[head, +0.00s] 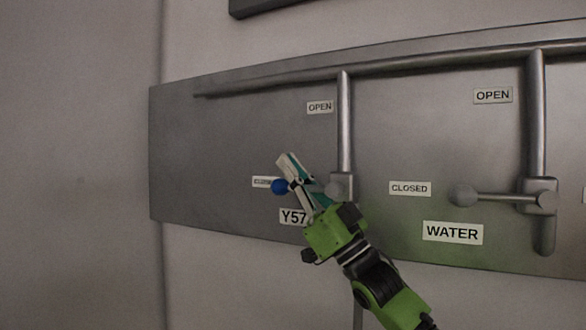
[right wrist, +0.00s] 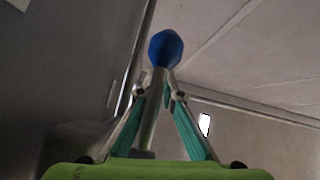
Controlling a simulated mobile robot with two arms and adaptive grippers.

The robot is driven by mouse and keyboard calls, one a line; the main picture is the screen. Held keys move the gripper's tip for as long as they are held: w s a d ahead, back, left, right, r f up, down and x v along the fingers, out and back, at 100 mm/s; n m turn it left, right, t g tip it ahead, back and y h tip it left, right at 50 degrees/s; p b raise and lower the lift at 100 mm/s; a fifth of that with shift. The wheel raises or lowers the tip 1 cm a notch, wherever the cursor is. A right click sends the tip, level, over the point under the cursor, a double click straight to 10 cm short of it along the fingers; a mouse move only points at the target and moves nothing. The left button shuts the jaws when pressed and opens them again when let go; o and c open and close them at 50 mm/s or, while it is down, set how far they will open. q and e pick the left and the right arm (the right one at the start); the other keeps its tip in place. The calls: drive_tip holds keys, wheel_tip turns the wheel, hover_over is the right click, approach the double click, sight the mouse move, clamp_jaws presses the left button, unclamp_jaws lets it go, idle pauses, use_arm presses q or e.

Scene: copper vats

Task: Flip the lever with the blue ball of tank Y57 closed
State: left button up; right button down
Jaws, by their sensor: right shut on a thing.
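The blue ball (head: 279,186) is at the left end of the Y57 lever, just beside the partly hidden left label (head: 261,182). The Y57 label (head: 293,216) is below, its right edge covered by my gripper. My right gripper (head: 290,172) reaches up from the lower right, in front of the lever. In the right wrist view the blue ball (right wrist: 166,48) sticks out past the fingertips, and the lever's metal rod (right wrist: 152,100) runs between the fingers. The right gripper is shut on the lever. My left gripper is not in view.
To the right, a second lever with a grey ball (head: 463,195) points left at its CLOSED label (head: 410,188), above the WATER label (head: 453,232). Vertical pipes (head: 345,120) and a long top pipe run along the metal panel (head: 200,150). The wall left of it is bare.

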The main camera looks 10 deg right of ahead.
drive_tip(key=shift+w+a+f, duration=0.15)
drive_tip(key=shift+a+f, duration=0.1)
drive_tip(key=shift+f, duration=0.65)
drive_tip(key=d+r+v, duration=0.1)
drive_tip(key=v, duration=1)
drive_tip(key=shift+s, duration=0.35)
